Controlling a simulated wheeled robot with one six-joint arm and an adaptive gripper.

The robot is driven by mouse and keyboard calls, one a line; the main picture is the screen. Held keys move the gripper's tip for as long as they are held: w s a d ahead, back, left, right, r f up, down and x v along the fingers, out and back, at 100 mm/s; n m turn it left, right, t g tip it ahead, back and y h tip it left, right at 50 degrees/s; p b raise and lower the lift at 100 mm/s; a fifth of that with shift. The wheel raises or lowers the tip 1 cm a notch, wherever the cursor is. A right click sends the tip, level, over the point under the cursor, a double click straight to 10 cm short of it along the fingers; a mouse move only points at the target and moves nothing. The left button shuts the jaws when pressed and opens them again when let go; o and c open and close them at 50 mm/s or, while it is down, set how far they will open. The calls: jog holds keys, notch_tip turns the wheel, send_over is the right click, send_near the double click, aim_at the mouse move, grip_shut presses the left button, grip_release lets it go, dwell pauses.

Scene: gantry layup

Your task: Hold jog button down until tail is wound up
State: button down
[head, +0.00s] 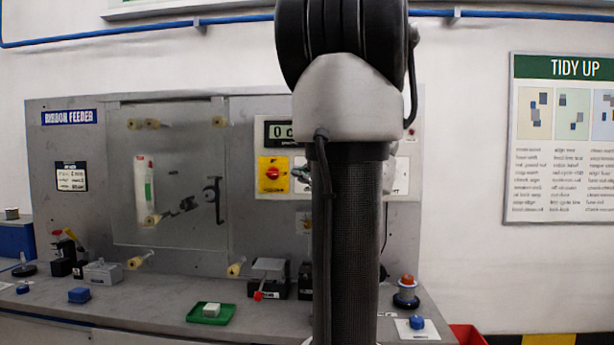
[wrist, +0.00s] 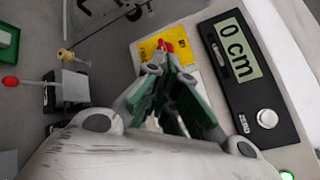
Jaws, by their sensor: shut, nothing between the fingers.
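My gripper (wrist: 158,72) is shut and empty in the wrist view, its green-padded fingers meeting in front of a red knob on a yellow plate (wrist: 151,52); I cannot tell if they touch. In the head view my arm hides most of it. A "0 cm" display (wrist: 234,48) has a white round button (wrist: 267,118) below its digits. A green lit button (wrist: 286,176) shows at the wrist view's lower right edge. I cannot read which button is the jog button. The ribbon feeder panel (head: 70,230) has rollers behind a clear cover (head: 190,125); no ribbon tail is clearly visible.
A green tray (head: 211,313) with a pale block and a red-knobbed lever (head: 259,295) sit on the bench. A red bin (head: 467,334) stands at the lower right.

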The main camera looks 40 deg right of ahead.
jog(key=shift+d, duration=0.1)
jog(key=w+d, duration=0.5)
jog(key=d, duration=0.1)
jog(key=shift+w+d, duration=0.25)
jog(key=shift+w, duration=0.1)
jog(key=shift+d, duration=0.1)
dwell(1.3)
jog(key=shift+w+d, duration=0.2)
jog(key=shift+w, duration=0.05)
